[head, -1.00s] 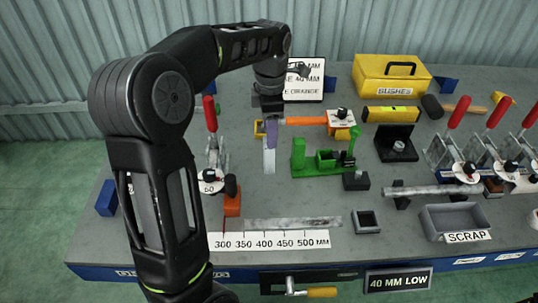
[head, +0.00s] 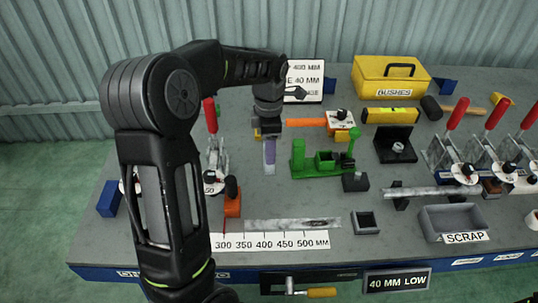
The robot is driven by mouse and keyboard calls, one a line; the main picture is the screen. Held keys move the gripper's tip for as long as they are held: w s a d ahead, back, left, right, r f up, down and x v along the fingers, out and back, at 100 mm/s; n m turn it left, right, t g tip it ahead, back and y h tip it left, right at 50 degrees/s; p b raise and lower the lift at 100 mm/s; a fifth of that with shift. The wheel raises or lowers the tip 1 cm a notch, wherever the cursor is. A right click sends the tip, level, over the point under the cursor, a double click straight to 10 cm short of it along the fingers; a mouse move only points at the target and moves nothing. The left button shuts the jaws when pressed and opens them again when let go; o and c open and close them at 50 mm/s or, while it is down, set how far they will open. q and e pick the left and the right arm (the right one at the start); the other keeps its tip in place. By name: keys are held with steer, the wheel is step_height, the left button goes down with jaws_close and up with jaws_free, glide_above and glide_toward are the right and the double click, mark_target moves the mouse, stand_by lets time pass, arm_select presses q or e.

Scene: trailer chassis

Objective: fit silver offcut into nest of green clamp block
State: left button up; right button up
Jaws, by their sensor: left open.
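The green clamp block (head: 318,171) stands mid-table, with an upright post at its left, a square open nest (head: 325,161) in the middle and a lever part at its right. A short pale silver piece (head: 269,170), which looks like the silver offcut, lies just left of it. My left gripper (head: 268,143) is over the far part of this piece, pointing down and open. A purple part shows below its jaws and hides most of the piece. I cannot tell whether the jaws touch it. My right gripper is not in view.
A long silver bar (head: 290,225) lies by the millimetre scale. A grey scrap bin (head: 455,220) and red-handled clamps (head: 455,117) are at the right.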

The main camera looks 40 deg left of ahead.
mark_target(269, 170)
arm_select(q)
step_height(269, 170, down, 2)
steer(key=shift+f, duration=0.1)
steer(key=shift+c, duration=0.4)
jaws_close()
stand_by(0.6)
